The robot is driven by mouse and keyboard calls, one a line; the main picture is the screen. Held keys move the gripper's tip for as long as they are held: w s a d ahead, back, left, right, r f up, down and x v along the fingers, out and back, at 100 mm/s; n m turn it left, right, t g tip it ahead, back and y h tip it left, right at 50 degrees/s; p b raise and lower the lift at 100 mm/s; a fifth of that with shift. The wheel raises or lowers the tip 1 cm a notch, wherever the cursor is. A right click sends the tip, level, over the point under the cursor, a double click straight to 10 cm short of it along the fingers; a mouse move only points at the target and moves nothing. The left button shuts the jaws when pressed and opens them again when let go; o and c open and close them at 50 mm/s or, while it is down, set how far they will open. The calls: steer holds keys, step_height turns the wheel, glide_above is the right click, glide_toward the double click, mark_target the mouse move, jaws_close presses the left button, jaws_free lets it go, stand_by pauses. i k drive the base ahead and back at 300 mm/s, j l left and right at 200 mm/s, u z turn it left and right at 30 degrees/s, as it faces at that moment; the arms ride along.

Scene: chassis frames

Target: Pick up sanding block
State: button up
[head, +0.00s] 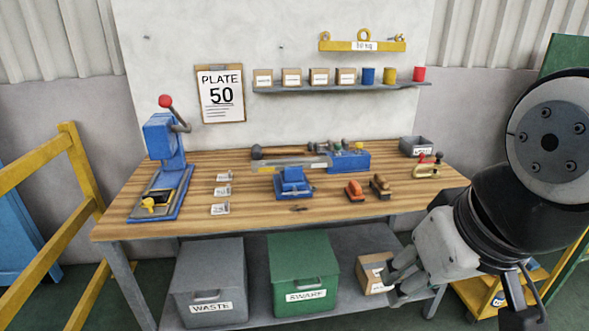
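Two small hand tools lie at the right of the wooden workbench (330,209). One is an orange-red block (355,191) with a dark base. Just right of it is a brown block-like tool (380,187) with a raised grip. Which of the two is the sanding block I cannot tell for certain. My gripper (396,279) is at the lower right, apart from both tools and below the bench top in the picture. Its fingers look spread apart, with nothing seen between them; they overlap a cardboard box (370,274) behind.
A blue vise (293,183) stands left of the orange-red block. A red-handled clamp (428,170) and a grey bin (417,147) are at the bench's right end. A blue press (163,143) stands at the left. Grey (209,263) and green (302,247) bins sit below.

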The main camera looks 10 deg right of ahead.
mark_target(353, 193)
steer(key=i+l, duration=0.55)
steer(key=l, duration=0.3)
steer(key=i+l, duration=0.55)
steer(key=l, duration=0.25)
steer(key=i+l, duration=0.3)
steer(key=l, duration=0.15)
steer(key=j+u, duration=0.05)
